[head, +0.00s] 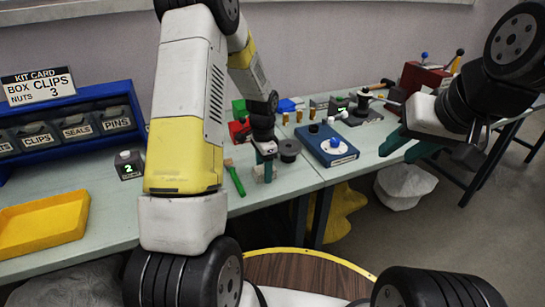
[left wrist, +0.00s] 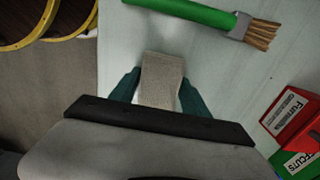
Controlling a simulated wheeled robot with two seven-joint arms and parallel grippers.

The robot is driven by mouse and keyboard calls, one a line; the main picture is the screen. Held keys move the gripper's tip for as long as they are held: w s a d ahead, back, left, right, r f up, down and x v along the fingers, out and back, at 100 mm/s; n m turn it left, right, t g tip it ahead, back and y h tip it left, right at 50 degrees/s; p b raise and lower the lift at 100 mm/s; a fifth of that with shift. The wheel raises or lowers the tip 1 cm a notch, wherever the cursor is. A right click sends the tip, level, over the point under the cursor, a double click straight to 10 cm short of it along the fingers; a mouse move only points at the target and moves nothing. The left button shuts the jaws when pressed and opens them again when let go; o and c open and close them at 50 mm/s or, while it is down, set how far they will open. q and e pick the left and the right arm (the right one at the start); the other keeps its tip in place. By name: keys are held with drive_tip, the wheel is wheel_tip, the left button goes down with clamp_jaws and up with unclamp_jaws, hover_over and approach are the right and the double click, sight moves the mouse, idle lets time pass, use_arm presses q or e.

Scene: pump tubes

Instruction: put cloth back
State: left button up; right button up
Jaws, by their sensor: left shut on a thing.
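My left gripper (head: 264,168) is above the front part of the bench. In the left wrist view its teal fingers (left wrist: 160,92) are shut on a small grey-beige folded cloth (left wrist: 162,72). The cloth also shows in the head view (head: 258,174), partly hidden by the fingers. I cannot tell whether it touches the bench top. My right gripper (head: 408,148) is at the right, off the bench's front edge, with its teal fingers apart and nothing between them.
A green-handled brush (head: 235,178) lies close to the left gripper. A dark round part (head: 289,150) and a blue pump tray (head: 327,146) stand to the right. Red and green boxes (head: 240,130) are behind. A yellow tray (head: 44,222) and a counter (head: 129,165) are at left.

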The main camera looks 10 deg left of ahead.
use_arm(q)
drive_tip(key=o, duration=1.3)
drive_tip(key=shift+f, duration=0.15)
drive_tip(key=s+r+n+t, duration=0.1)
drive_tip(key=s+r, duration=0.1)
drive_tip(key=r, duration=0.8)
drive_tip(key=s+r+n+t, duration=0.1)
drive_tip(key=s+r, duration=0.2)
drive_tip(key=r, duration=0.7)
drive_tip(key=s+r+n+t, duration=0.1)
drive_tip(key=s+r+n, duration=0.2)
drive_tip(key=s, duration=0.3)
drive_tip(key=s+d+r+n+t+h, duration=0.1)
drive_tip(key=s+r+n, duration=0.1)
drive_tip(key=s, duration=0.5)
drive_tip(key=s+d+r+n+t+h, duration=0.1)
drive_tip(key=s+r+n+t, duration=0.1)
drive_tip(key=s, duration=0.4)
wheel_tip(320, 180, up, 2)
drive_tip(key=shift+s+d+r+n, duration=0.1)
drive_tip(key=shift+s+r+n, duration=0.05)
drive_tip(key=shift+n, duration=0.65)
